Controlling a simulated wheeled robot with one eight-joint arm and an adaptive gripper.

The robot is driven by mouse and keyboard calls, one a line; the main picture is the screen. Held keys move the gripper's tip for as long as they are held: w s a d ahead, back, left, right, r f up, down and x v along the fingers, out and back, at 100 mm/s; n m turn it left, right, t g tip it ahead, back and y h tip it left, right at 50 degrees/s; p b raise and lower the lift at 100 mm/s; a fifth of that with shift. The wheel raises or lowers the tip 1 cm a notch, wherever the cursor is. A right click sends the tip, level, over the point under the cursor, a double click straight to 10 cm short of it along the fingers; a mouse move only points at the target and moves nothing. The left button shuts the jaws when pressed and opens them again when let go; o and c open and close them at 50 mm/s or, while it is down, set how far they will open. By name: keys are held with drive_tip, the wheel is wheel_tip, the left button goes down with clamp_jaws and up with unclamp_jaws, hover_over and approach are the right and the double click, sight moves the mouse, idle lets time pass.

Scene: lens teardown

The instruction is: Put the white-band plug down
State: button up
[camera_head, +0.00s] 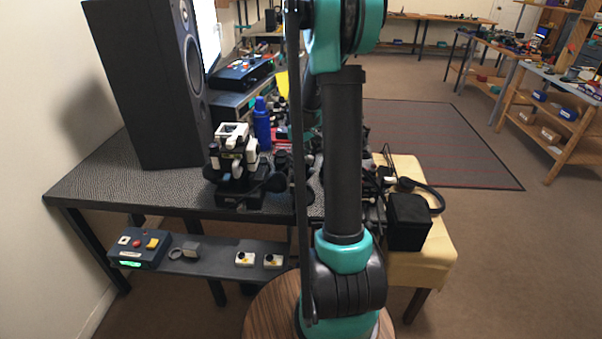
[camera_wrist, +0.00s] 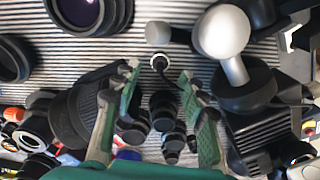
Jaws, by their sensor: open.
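In the wrist view the white-band plug (camera_wrist: 159,59) shows as a small dark round end ringed in white, on the grey ribbed surface (camera_wrist: 170,22). A thin dark cord seems to run from it down between my fingers. My gripper (camera_wrist: 160,72) is open, with one green-padded finger on each side of the plug and a clear gap to both. Whether the plug stands upright or lies flat I cannot tell. In the head view my arm hides the gripper and the plug.
Dark lens parts (camera_wrist: 92,14) and a grey-white ball on a stem (camera_wrist: 222,34) surround the spot. Several black cylinders (camera_wrist: 163,110) crowd below. In the head view a tall speaker (camera_head: 150,80) and a blue bottle (camera_head: 262,122) stand on the bench (camera_head: 110,185).

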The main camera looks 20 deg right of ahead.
wheel_tip(320, 180, up, 6)
drive_tip(key=shift+f, duration=0.15)
drive_tip(key=shift+r, duration=0.5)
drive_tip(key=c, duration=0.4)
drive_tip(key=shift+o, duration=0.2)
wheel_tip(320, 180, up, 6)
drive_tip(key=a+m, duration=0.1)
drive_tip(key=m, duration=1.2)
drive_tip(key=f, duration=1.2)
drive_tip(key=shift+s+f, duration=0.15)
drive_tip(key=shift+s, duration=0.2)
drive_tip(key=f, duration=0.3)
drive_tip(key=d+f, duration=0.1)
drive_tip(key=shift+w+f, duration=0.2)
drive_tip(key=shift+w, duration=0.1)
drive_tip(key=shift+f, duration=0.5)
